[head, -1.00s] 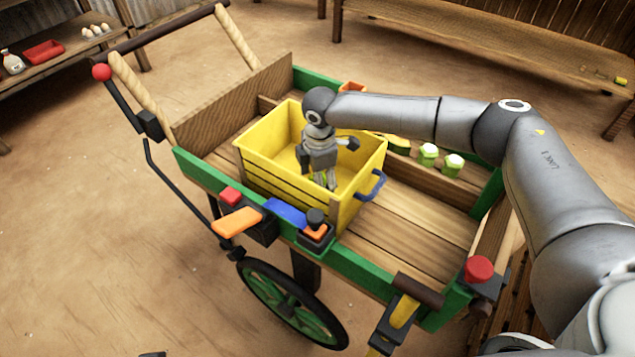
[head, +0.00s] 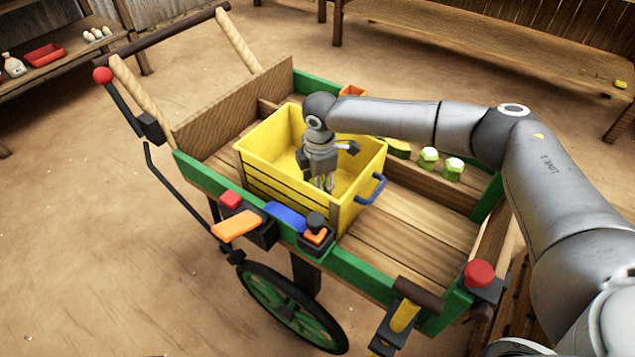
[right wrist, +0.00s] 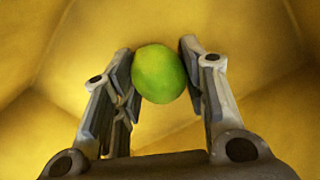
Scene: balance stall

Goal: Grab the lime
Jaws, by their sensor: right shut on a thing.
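The lime (right wrist: 158,74) is round and green in the right wrist view, between the two finger pads of my right gripper (right wrist: 160,68). Both pads touch its sides, so the gripper is shut on it. In the head view my right gripper (head: 325,183) points down inside the yellow crate (head: 285,188), and its fingertips are below the rim. The lime is mostly hidden by the fingers there. Yellow crate walls surround the gripper in the wrist view. Whether the lime touches the crate floor I cannot tell. My left gripper is not in view.
The crate stands on a wooden cart with green edges (head: 375,290). A blue handle (head: 371,189) sticks out on its right. Pale-topped green items (head: 428,158) stand in the cart's back compartment. The cart's right-hand planks (head: 410,230) are bare.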

